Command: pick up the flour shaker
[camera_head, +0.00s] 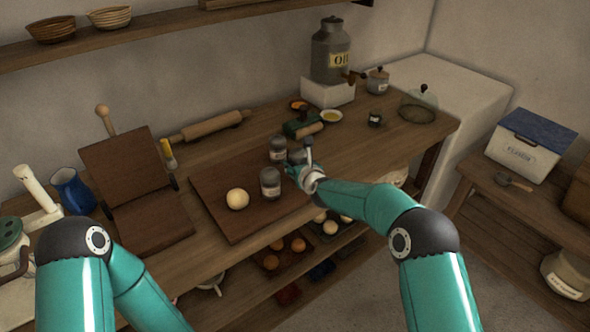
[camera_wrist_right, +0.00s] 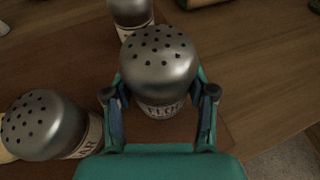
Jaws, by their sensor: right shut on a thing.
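My right gripper (camera_head: 305,166) is low over the dark board on the counter. In the right wrist view its two fingers (camera_wrist_right: 160,108) are shut on a grey shaker (camera_wrist_right: 159,58) with a domed, holed metal top, one finger on each side. Its pale label is partly hidden and I cannot read it for certain. In the head view this shaker is mostly hidden by the gripper. A second shaker (camera_head: 270,182) stands to the left of it, also in the wrist view (camera_wrist_right: 42,122). A third shaker (camera_head: 278,149) stands behind, at the wrist view's top (camera_wrist_right: 130,12). My left gripper is out of view.
A pale dough ball (camera_head: 237,199) lies on the dark board (camera_head: 225,222). A green-and-wood tool (camera_head: 302,125), a yellow-filled dish (camera_head: 331,116) and a rolling pin (camera_head: 211,125) lie behind. The oil can (camera_head: 330,50) stands on a white block. Counter to the right is fairly clear.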

